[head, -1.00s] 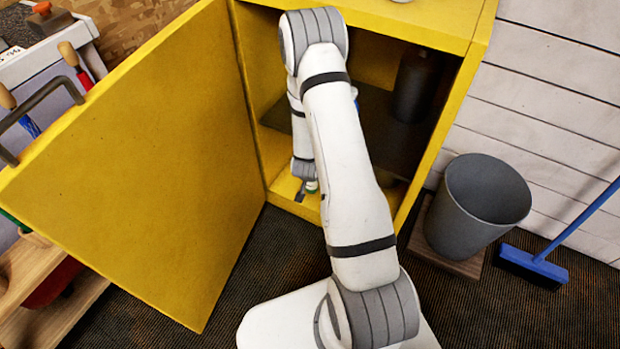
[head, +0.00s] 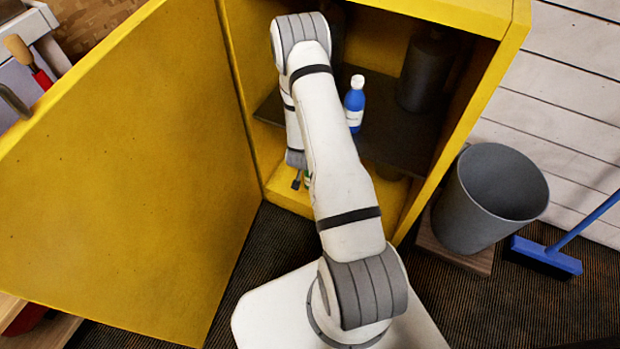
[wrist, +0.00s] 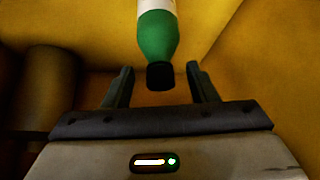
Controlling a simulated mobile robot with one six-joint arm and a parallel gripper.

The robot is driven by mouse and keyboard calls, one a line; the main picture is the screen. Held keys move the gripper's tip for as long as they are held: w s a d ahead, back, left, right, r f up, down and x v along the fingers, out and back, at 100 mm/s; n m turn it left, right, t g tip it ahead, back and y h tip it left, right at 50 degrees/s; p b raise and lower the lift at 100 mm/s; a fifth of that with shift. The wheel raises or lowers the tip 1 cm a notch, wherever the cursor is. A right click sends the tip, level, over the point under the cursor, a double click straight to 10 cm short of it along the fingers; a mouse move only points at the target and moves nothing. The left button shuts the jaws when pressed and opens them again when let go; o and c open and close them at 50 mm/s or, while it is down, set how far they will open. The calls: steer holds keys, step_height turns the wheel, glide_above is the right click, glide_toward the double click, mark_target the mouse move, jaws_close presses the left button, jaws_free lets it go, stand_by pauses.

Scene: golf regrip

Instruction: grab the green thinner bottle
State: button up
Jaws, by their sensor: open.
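The green thinner bottle (wrist: 158,40) has a black cap and a white label. In the wrist view it is at the top middle, its cap between and just ahead of the two fingertips. My gripper (wrist: 160,84) is open, with a finger to each side of the cap and no visible contact. In the head view my gripper (head: 298,182) is low in the yellow cabinet at the left, mostly behind my arm.
The yellow cabinet door (head: 130,170) stands open at the left. Inside, a dark shelf (head: 395,145) holds a blue bottle (head: 354,105) and a dark canister (head: 424,72). A dark cylinder (wrist: 45,90) stands at the left in the wrist view. A grey bin (head: 485,205) is right of the cabinet.

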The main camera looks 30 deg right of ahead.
steer(key=shift+w+d+f, duration=0.3)
steer(key=shift+f, duration=0.3)
jaws_close()
